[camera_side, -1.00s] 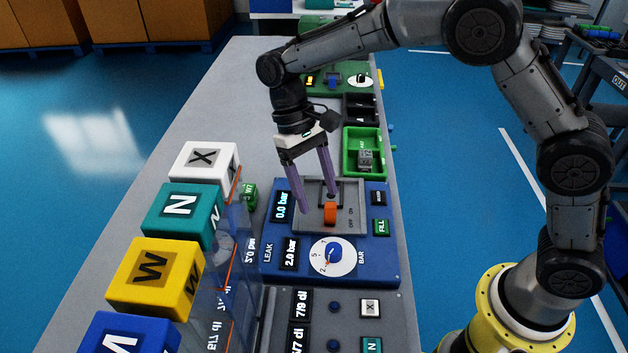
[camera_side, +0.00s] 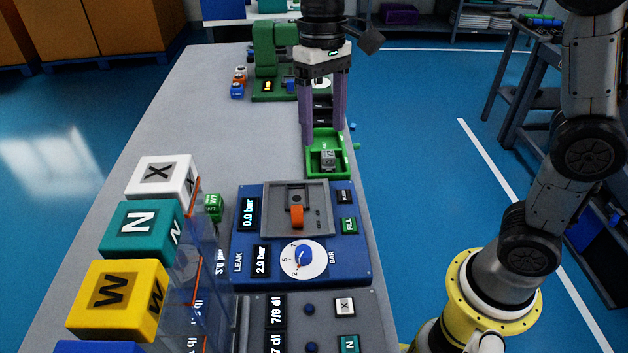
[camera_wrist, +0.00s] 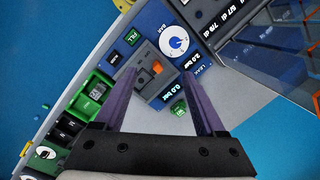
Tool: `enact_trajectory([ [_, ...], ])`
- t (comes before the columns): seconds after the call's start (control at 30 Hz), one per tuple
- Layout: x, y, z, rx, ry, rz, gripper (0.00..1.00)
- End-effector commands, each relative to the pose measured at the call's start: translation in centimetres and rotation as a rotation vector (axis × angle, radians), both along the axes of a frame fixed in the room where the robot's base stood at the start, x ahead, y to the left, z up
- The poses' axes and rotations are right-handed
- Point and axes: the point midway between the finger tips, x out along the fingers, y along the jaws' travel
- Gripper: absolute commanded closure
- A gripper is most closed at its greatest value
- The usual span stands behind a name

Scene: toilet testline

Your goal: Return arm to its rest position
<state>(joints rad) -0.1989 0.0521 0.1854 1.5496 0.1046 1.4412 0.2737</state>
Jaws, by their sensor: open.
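My gripper (camera_side: 322,138) is open and empty, with its two purple fingers pointing down and spread apart. In the side view it hangs above the work, overlapping the green tray in the picture. In the wrist view the gripper (camera_wrist: 162,95) shows both fingers, with the blue test panel lying below and between them. The blue panel (camera_side: 250,265) carries an orange switch (camera_side: 297,217), a dial (camera_side: 303,258) and displays reading 0.0 bar and 2.0 bar. My upper arm is raised, partly out of the top of the side view.
A green tray (camera_side: 312,168) holds a small grey block (camera_side: 328,158). Large lettered cubes, including a white X (camera_side: 160,176), teal N (camera_side: 140,230) and yellow W (camera_side: 112,298), stand at left by a clear orange-edged panel. A green machine (camera_side: 270,48) stands behind. The table's left side is clear.

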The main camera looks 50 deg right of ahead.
Motion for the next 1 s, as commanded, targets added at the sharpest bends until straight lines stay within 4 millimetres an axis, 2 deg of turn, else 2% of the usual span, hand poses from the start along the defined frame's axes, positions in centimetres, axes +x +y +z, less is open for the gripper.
enact_trajectory([
  [0.03, -1.5, -1.2, 1.3, 0.004, -0.048, -0.015, 0.28],
  [0.1, -3.5, -2.5, 2.4, 0.006, -0.107, -0.028, 0.28],
  [0.3, -9.5, -5.7, 3.6, -0.003, -0.287, -0.05, 0.28],
  [0.43, -13.3, -7.3, 2.8, -0.022, -0.405, -0.052, 0.28],
  [0.6, -17.2, -8.7, -0.1, -0.061, -0.532, -0.025, 0.28],
  [0.7, -18.1, -9.0, -1.9, -0.079, -0.568, 0.006, 0.28],
  [0.8, -18.3, -9.2, -3.5, -0.094, -0.57, 0.041, 0.28],
  [1.0, -17.7, -9.2, -3.4, -0.101, -0.597, 0.065, 0.28],
])
